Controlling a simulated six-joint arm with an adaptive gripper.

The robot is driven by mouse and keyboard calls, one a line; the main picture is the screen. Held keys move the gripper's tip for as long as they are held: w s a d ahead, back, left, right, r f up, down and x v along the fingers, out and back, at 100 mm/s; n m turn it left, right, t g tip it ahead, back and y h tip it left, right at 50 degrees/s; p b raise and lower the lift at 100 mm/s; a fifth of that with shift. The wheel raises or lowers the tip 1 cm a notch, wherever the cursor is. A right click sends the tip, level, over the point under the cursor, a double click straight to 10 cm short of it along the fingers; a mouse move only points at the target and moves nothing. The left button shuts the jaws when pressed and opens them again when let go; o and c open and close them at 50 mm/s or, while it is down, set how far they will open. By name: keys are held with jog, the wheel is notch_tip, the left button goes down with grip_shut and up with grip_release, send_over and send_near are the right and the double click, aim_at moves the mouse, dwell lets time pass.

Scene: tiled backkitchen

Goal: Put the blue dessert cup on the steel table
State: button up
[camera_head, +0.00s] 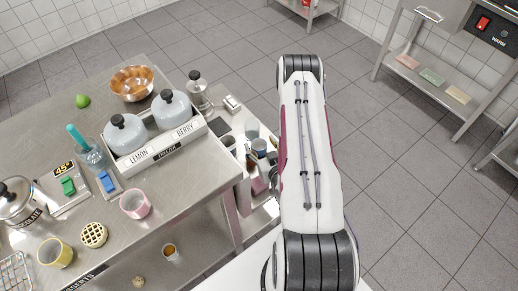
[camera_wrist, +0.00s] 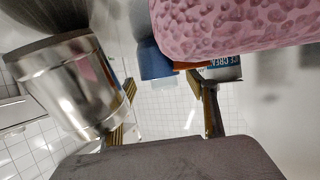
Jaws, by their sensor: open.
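The blue dessert cup (camera_wrist: 153,62) shows in the wrist view, ahead of my gripper (camera_wrist: 163,84), partly cut off by a pink, pitted object. The two fingers are spread apart, with nothing held between them. The cup lies beyond the fingertips; I cannot tell whether they touch it. Bluish cups (camera_head: 259,147) stand among the small things left of the arm; which one is the dessert cup is unclear. The steel table (camera_head: 205,172) is at the left, with clear metal near its right edge.
The steel table bears a pink cup (camera_head: 135,204), a yellow cup (camera_head: 55,252), a waffle (camera_head: 94,235), a crate (camera_head: 156,150) with two lidded pots, and a copper bowl (camera_head: 132,84). In the wrist view, a shiny metal vessel (camera_wrist: 68,85) stands close at the left and the pink object (camera_wrist: 235,25) at the upper right.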

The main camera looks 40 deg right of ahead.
aim_at(261, 156)
jog(key=shift+s+a+f, duration=0.15)
jog(key=shift+s+f, duration=0.2)
jog(key=shift+f, duration=0.3)
jog(key=c, duration=1.3)
jog(key=shift+c, duration=0.2)
jog(key=shift+r, duration=0.1)
jog(key=shift+w+r, duration=0.2)
jog(key=shift+r, duration=4.9)
jog(key=shift+c, duration=0.5)
